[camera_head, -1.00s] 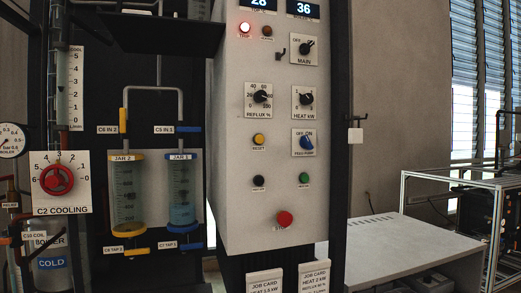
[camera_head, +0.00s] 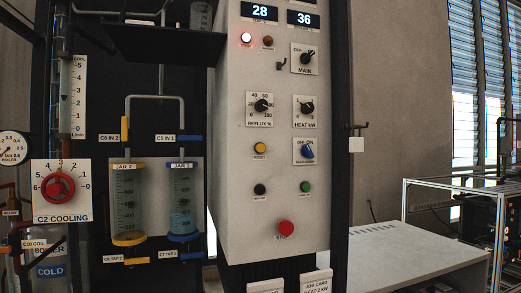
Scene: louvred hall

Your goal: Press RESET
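The yellow RESET button (camera_head: 260,147) sits on the pale control panel (camera_head: 235,190), left of the blue feed pump knob (camera_head: 307,151) and below the REFLUX % dial (camera_head: 262,106). Its label is just under it. A red lamp (camera_head: 246,37) glows at the panel's upper left, above the dials. My gripper is not in view, and nothing covers the button.
A black button (camera_head: 260,189), green button (camera_head: 305,187) and red button (camera_head: 286,228) lie lower on the panel. Jars (camera_head: 128,205) and a red valve (camera_head: 57,187) stand to the left. A grey bench (camera_head: 400,255) extends to the right.

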